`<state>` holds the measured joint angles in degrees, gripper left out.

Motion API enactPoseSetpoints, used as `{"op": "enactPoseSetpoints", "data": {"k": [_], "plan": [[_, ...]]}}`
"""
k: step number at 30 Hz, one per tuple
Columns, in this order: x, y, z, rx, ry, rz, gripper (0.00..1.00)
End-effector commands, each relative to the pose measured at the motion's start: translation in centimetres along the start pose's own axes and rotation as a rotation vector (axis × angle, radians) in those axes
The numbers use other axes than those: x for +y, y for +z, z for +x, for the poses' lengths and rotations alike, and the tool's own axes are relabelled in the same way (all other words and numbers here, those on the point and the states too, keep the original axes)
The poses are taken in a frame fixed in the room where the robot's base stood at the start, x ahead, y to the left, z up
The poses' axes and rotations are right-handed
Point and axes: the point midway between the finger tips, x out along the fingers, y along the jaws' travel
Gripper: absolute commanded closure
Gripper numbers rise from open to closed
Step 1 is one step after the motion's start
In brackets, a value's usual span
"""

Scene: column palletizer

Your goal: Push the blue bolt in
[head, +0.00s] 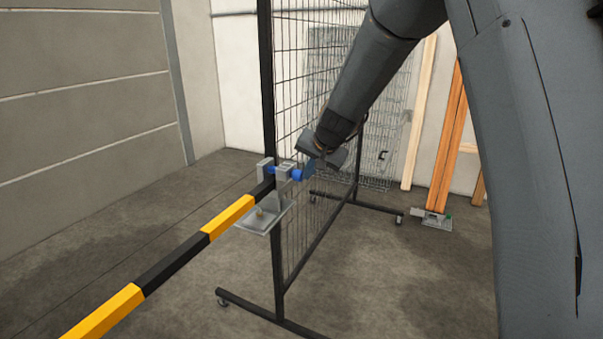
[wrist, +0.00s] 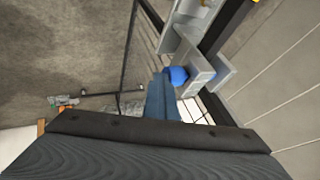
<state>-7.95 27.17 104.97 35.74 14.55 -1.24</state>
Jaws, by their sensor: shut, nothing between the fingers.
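The blue bolt (head: 297,175) sits in a grey latch bracket (head: 284,172) on the black post of a mesh panel. Its rounded blue end sticks out on the right of the bracket, and a blue part also shows between the bracket plates. My gripper (head: 309,167) is shut and empty, with its blue fingertips right beside the bolt's end. In the wrist view, the shut fingers (wrist: 162,98) reach toward the blue bolt end (wrist: 178,75). I cannot tell whether they touch it.
A yellow and black barrier bar (head: 228,217) runs from the bracket to the lower left. A grey tray (head: 266,216) hangs under the latch. The mesh panel (head: 300,80) stands on black wheeled feet. Planks (head: 447,140) lean on the back wall. The floor at left is clear.

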Motion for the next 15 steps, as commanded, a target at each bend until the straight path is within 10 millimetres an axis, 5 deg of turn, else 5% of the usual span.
{"op": "enactPoseSetpoints", "data": {"k": [15], "plan": [[1.0, -0.2, -0.4, 0.005, -0.005, -0.004, 1.0]]}}
